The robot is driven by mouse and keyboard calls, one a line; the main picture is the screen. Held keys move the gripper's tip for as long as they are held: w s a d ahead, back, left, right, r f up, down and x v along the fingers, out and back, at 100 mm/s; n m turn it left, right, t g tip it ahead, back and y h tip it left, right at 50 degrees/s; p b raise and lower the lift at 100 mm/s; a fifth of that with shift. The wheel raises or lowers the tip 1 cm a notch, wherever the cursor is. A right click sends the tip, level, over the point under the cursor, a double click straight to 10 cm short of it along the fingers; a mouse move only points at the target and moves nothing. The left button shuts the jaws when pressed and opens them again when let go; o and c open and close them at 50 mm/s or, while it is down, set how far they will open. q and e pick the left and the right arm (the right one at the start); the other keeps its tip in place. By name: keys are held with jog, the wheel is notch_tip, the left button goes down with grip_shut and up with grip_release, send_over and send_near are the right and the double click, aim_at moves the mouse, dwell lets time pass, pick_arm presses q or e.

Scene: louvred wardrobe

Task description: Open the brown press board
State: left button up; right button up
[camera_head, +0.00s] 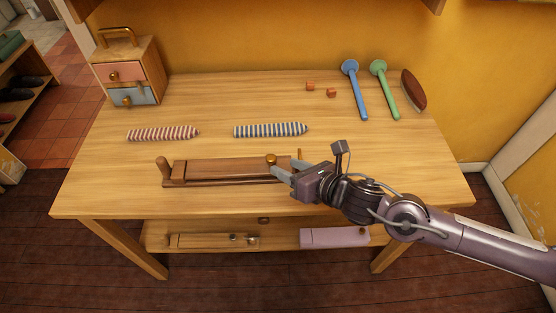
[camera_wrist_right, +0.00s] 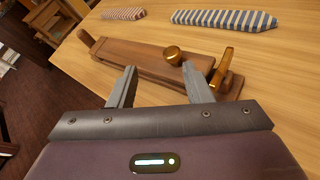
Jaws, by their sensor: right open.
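The brown press board (camera_head: 220,171) lies on the table, long side left to right, and its upper board looks closed down on its base. It has a wooden handle (camera_head: 162,166) at its left end and a round brass knob (camera_head: 271,159) towards its right end. A brass upright piece (camera_wrist_right: 222,70) stands at the right end in the wrist view. My right gripper (camera_head: 284,168) is open and empty at the near right side of the board. In the wrist view the knob (camera_wrist_right: 172,54) lies just beyond the fingertips; contact cannot be told. My left gripper is not in view.
Behind the board lie a red-striped tie (camera_head: 162,133) and a blue-striped tie (camera_head: 270,130). A small drawer box (camera_head: 127,72) stands back left. Two small blocks, a blue (camera_head: 355,90) and a green (camera_head: 384,90) long-handled item and a brush (camera_head: 413,90) are back right. A shelf holds items below.

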aim_at(273, 159)
jog(key=w+a+f+n, duration=0.1)
jog(key=w+f+n+p, duration=0.1)
jog(key=w+n, duration=0.1)
jog(key=w+a+f+n, duration=0.1)
jog(key=w, duration=0.1)
jog(key=shift+a+f+g, duration=0.25)
jog(key=shift+a+g, duration=0.05)
jog(key=shift+a, duration=0.05)
dwell(0.3)
grip_shut()
